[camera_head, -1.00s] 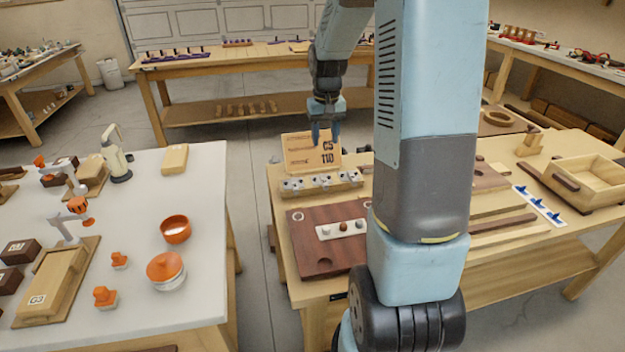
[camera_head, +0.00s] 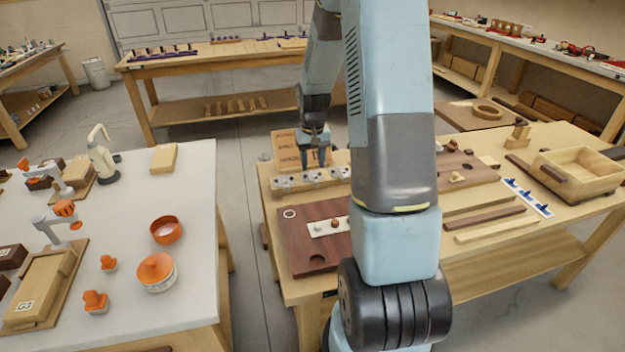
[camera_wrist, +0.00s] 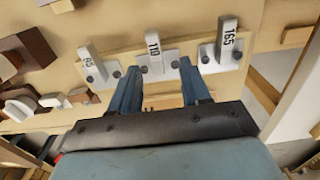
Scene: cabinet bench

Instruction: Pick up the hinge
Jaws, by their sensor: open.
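Several grey metal hinges sit in a row on a wooden rack. In the wrist view they carry upright tabs marked 65, 110 and 165: a left hinge (camera_wrist: 92,64), a middle hinge (camera_wrist: 154,47) and a right hinge (camera_wrist: 227,40). The row also shows in the head view, with one hinge (camera_head: 312,176) below my gripper (camera_head: 313,162). My gripper is open and empty, pointing down. In the wrist view its blue fingertips (camera_wrist: 160,72) stand at either side of the middle hinge's near edge. I cannot tell whether they touch it.
A wooden sign board (camera_head: 286,148) stands just behind the hinge row. A dark red-brown board (camera_head: 300,240) with a white strip lies in front. A wooden tray (camera_head: 578,172) stands at the bench's right. A white table (camera_head: 190,190) with orange containers is across a gap at left.

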